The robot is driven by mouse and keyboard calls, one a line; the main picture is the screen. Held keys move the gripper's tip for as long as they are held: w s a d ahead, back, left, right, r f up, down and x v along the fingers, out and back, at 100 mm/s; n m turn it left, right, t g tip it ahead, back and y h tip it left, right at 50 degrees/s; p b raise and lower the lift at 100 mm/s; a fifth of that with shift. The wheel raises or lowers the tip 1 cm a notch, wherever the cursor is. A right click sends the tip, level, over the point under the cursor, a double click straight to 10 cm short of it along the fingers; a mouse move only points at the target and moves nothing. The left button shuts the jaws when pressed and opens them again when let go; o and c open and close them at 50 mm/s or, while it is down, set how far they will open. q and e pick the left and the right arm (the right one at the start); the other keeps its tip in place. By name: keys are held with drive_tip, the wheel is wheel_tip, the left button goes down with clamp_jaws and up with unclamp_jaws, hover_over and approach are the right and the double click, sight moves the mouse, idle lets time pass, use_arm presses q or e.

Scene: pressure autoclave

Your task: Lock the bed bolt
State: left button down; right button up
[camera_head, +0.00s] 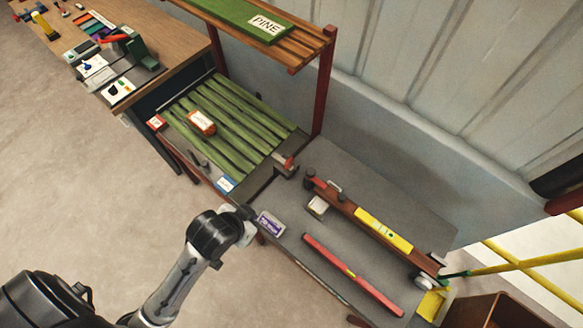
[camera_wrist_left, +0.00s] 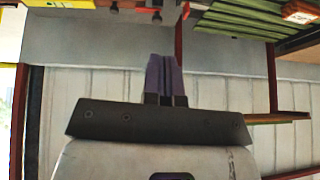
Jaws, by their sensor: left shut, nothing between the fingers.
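A bed of green slats (camera_head: 245,118) stands in a frame against the wall in the head view. A small grey and red fitting (camera_head: 286,165) sits at its right front corner; it may be the bed bolt, but I cannot tell its position. My left gripper (camera_head: 248,218) is in front of the bed's right end, apart from that fitting. In the left wrist view its two purple fingers (camera_wrist_left: 165,75) are together and empty. The slats also show at the top right there (camera_wrist_left: 235,18). My right gripper is not in view.
A shelf with a green PINE board (camera_head: 240,15) overhangs the bed. Open floor lies left.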

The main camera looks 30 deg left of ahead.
use_arm(q)
drive_tip(key=w+d+f+m+t+y+b, duration=0.1)
drive_tip(key=w+f+t+b, duration=0.15)
drive_tip(key=w+b, duration=0.8)
drive_tip(key=w+d+f+t+y+b, duration=0.1)
drive_tip(key=w+f+b, duration=0.35)
drive_tip(key=w, duration=1.05)
drive_tip(key=n+g+y, duration=0.2)
drive_tip(key=g+y, duration=0.1)
drive_tip(key=g, duration=0.1)
approach(291, 162)
drive_tip(key=v, duration=0.4)
drive_tip(key=shift+d+r, duration=0.2)
drive_tip(key=shift+d, duration=0.05)
drive_tip(key=shift+f, duration=0.1)
drive_tip(key=b+x, duration=0.2)
drive_tip(key=x, duration=0.8)
drive_tip(key=shift+a, duration=0.15)
